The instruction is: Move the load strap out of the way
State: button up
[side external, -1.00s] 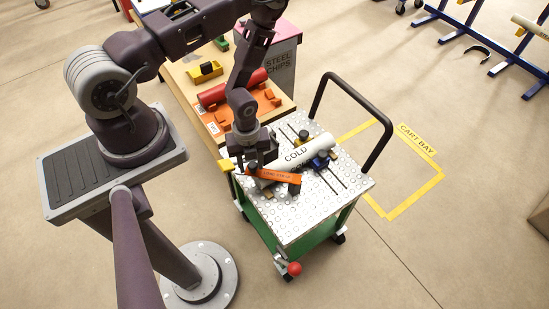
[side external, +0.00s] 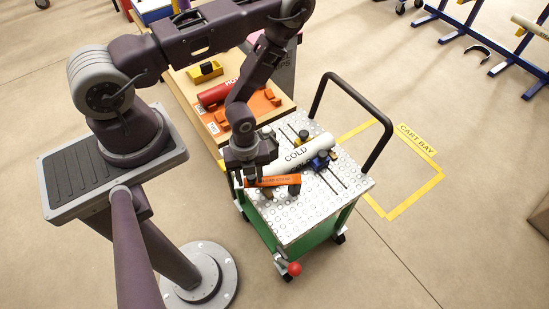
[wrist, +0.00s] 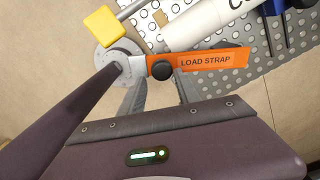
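The load strap (side external: 275,181) is an orange bar on the near side of the silver cart top, with a dark post at its right end. In the wrist view its lettered face (wrist: 212,61) shows, with a black knob (wrist: 162,70) at its left end. My gripper (side external: 250,174) is at that left end. In the wrist view its grey fingers stand on both sides of the knob and look shut on it; the contact is partly hidden. The white COLD pipe (side external: 298,156) lies diagonally behind the strap, its near end partly hidden by my gripper in the side view.
A blue clamp (side external: 320,160) sits at the pipe. The cart's black handle (side external: 372,112) rises at the back right. A wooden bench holds a red pipe (side external: 217,93) on an orange holder (side external: 262,106). A yellow block (wrist: 103,25) shows near the strap. Floor right of the cart is clear.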

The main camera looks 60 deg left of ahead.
jog(key=shift+s+d, duration=0.25)
jog(key=shift+d, duration=0.45)
jog(key=shift+s+d, duration=0.25)
jog(key=shift+d, duration=0.5)
jog(key=shift+s+d, duration=0.25)
jog(key=shift+d, duration=0.45)
jog(key=shift+s+d, duration=0.25)
jog(key=shift+d, duration=0.55)
jog(key=shift+s+d, duration=0.2)
jog(key=shift+d, duration=0.55)
jog(key=shift+s+d, duration=0.25)
jog(key=shift+d, duration=0.55)
jog(key=shift+s+d, duration=0.2)
jog(key=shift+d, duration=0.6)
jog(key=shift+s+d, duration=0.25)
jog(key=shift+d, duration=0.55)
jog(key=shift+s+d, duration=0.2)
jog(key=shift+d, duration=0.6)
jog(key=shift+d, duration=0.1)
